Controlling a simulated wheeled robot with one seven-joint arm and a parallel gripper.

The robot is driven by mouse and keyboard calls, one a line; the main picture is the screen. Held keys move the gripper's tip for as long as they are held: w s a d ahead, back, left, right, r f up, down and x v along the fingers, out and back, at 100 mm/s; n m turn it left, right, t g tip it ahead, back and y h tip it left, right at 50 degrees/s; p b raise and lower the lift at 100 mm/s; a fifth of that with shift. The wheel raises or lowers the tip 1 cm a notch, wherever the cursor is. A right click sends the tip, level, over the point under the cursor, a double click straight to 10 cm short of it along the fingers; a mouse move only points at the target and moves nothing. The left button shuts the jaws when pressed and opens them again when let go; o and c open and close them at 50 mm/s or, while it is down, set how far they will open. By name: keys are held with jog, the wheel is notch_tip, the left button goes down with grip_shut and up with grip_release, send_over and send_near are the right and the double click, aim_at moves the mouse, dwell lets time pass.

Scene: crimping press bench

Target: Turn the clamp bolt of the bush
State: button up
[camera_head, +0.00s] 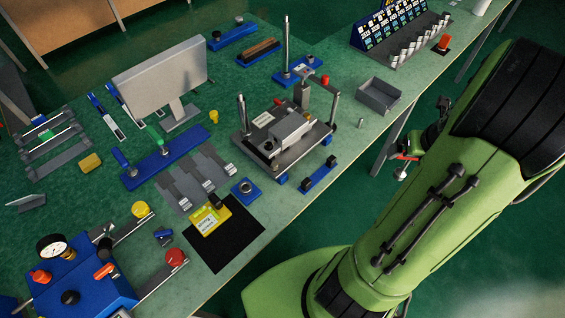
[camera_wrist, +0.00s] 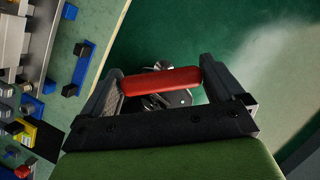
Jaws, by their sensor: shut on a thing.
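My gripper (camera_head: 410,150) is at the right, beyond the bench edge and over the floor, partly hidden by my green arm. In the wrist view my gripper (camera_wrist: 161,82) is shut on a red handle (camera_wrist: 160,80), with one dark finger at each end. A shiny metal part of the same tool shows behind the handle; its working end is not clear. In the head view the tool's metal end (camera_head: 401,174) hangs below the gripper. A blue block with a round ring (camera_head: 246,190) lies on the bench; I cannot tell whether it is the bush. No clamp bolt is clear.
A press fixture with upright posts (camera_head: 285,135) stands near the bench's right edge, with a grey open tray (camera_head: 379,95) behind it. A monitor (camera_head: 160,78), a black mat (camera_head: 222,240) and a blue gauge unit (camera_head: 80,280) crowd the bench. The floor below my gripper is clear.

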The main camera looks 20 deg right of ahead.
jog(key=w+a+n+y, duration=0.1)
jog(key=w+a+n, duration=0.2)
jog(key=a, duration=0.7)
jog(key=w+a+n+y, duration=0.1)
jog(key=w+a+n, duration=0.2)
jog(key=w+a, duration=0.5)
jog(key=w+a+n+y+p, duration=0.1)
jog(key=w+a+n, duration=0.3)
jog(key=a, duration=0.7)
jog(key=shift+w+a+y, duration=0.3)
jog(key=shift+w+y, duration=0.1)
jog(key=shift+w, duration=0.3)
dwell(6.3)
